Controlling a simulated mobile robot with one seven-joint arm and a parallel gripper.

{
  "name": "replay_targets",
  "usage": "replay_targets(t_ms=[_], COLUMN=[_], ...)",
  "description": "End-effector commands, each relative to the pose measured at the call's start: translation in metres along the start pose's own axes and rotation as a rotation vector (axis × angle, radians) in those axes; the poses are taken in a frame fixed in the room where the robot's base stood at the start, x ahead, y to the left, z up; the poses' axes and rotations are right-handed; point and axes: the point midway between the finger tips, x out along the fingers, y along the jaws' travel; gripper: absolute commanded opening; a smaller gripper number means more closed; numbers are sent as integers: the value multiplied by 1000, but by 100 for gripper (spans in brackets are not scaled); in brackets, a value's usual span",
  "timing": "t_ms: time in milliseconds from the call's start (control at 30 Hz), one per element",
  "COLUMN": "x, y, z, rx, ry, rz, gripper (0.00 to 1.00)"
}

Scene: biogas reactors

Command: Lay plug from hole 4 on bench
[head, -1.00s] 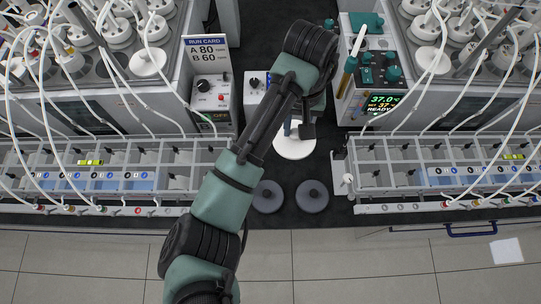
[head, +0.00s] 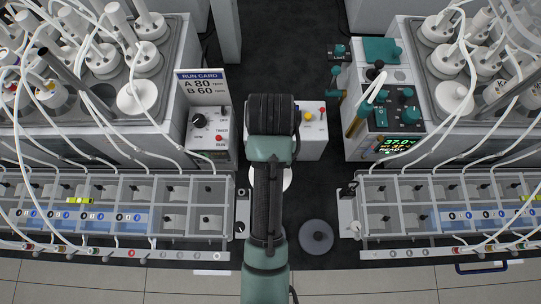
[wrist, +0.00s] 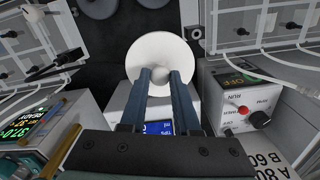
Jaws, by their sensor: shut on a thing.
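In the wrist view a white plug (wrist: 152,52), a broad disc with a small round knob, sits between the fingertips of my gripper (wrist: 162,77). The two blue fingers are shut on its knob. In the head view only edges of the white disc (head: 287,180) show beside my arm, and my fingers are hidden behind it. The disc is over the dark bench (head: 286,222), in the gap between the two reactor units. I cannot tell whether its underside touches the bench.
A round grey disc (head: 316,237) lies on the bench near the front. The run card box (head: 210,130) stands left, a device with a green display (head: 390,120) right. Clear racks with tubing (head: 120,210) flank the gap. A white box (head: 312,122) stands behind.

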Motion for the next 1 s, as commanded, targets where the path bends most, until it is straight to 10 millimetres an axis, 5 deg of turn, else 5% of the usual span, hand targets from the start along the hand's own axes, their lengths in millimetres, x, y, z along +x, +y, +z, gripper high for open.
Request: replay_targets(t_ms=[267,700,1000], x=[30,125,156], y=[0,1,1], z=[0,1,1], rx=[3,3,3], ry=[0,-4,-1], rz=[1,1,1], gripper=[0,0,0])
